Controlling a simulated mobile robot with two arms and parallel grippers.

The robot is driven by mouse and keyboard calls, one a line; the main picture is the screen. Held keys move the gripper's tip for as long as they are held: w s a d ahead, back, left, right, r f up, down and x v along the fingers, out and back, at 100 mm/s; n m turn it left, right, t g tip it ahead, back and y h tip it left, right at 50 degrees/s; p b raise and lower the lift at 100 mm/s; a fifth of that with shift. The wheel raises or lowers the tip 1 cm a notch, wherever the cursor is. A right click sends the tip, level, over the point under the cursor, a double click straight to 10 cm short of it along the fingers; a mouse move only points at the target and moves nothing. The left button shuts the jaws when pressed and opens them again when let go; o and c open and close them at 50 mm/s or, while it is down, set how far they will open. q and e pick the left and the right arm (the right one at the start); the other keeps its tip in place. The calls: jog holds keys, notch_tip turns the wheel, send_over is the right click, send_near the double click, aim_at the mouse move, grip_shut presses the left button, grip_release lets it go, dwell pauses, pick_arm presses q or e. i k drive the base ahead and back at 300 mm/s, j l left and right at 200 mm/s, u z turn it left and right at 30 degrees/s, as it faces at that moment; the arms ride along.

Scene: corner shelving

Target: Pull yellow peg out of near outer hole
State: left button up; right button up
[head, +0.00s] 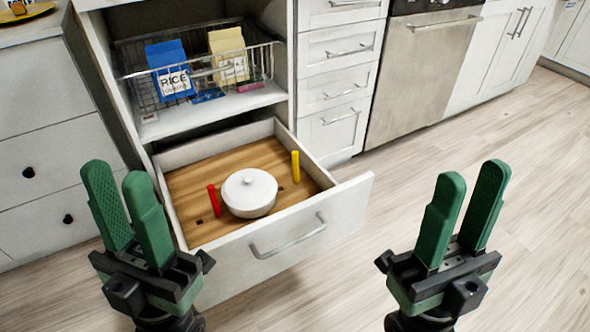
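A yellow peg (295,166) stands upright in the wooden floor (232,158) of an open drawer, on the right side of a white lidded pot. A red peg (214,200) stands upright on the pot's left. The white pot (249,193) sits between the pegs. Small dark holes show in the wood, one near the red peg and one near the yellow peg. My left gripper (120,178) is open and empty, left of the drawer. My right gripper (471,180) is open and empty, right of the drawer and apart from the yellow peg.
The drawer front (290,240) has a metal handle (288,238). Above is a wire basket (262,65) with a blue rice bag (168,70) and a tan bag (229,55). Cabinets flank the shelving on the left; a dishwasher (422,75) stands right. Floor on the right is clear.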

aim_at(294, 154)
jog(key=l+u, duration=0.1)
jog(key=u, duration=0.6)
jog(key=l+u, duration=0.2)
jog(key=u, duration=0.2)
jog(key=l+u, duration=0.35)
jog(key=l, duration=0.35)
jog(key=l+u, duration=0.4)
jog(key=l, duration=0.25)
jog(key=k+l, duration=0.1)
jog(key=l, duration=0.25)
jog(key=k+l, duration=0.1)
jog(key=l, duration=0.25)
jog(key=i, duration=0.45)
